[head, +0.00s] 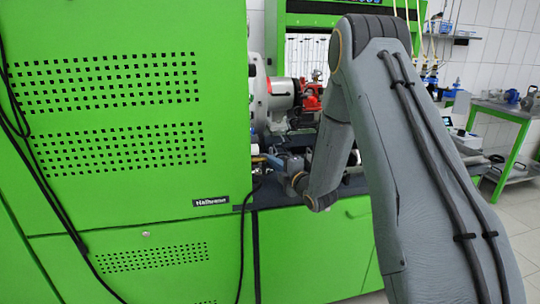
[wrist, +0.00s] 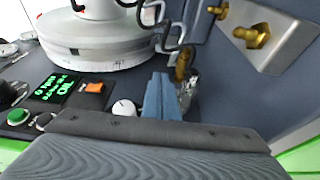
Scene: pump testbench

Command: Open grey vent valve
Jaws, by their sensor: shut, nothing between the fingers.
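My gripper (wrist: 162,97) shows in the wrist view as blue fingers pressed together, with nothing between them. It points away from the camera over the dark bench panel. A grey metallic fitting (wrist: 190,88) with a brass part (wrist: 182,66) above it stands just right of the fingertips, partly hidden by them. It may be the grey vent valve, but its handle and position cannot be made out. I cannot tell whether the fingers touch it. In the head view my arm reaches to the bench beside the green cabinet (head: 130,215), and the valve cannot be made out there.
A white round knob (wrist: 124,107), an orange switch (wrist: 94,87) and a green-lit display (wrist: 55,86) lie left of the fingers. A large white round housing (wrist: 95,40) is behind them. Brass fittings (wrist: 256,36) stick out from a plate at right. A side table (head: 500,108) stands at far right.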

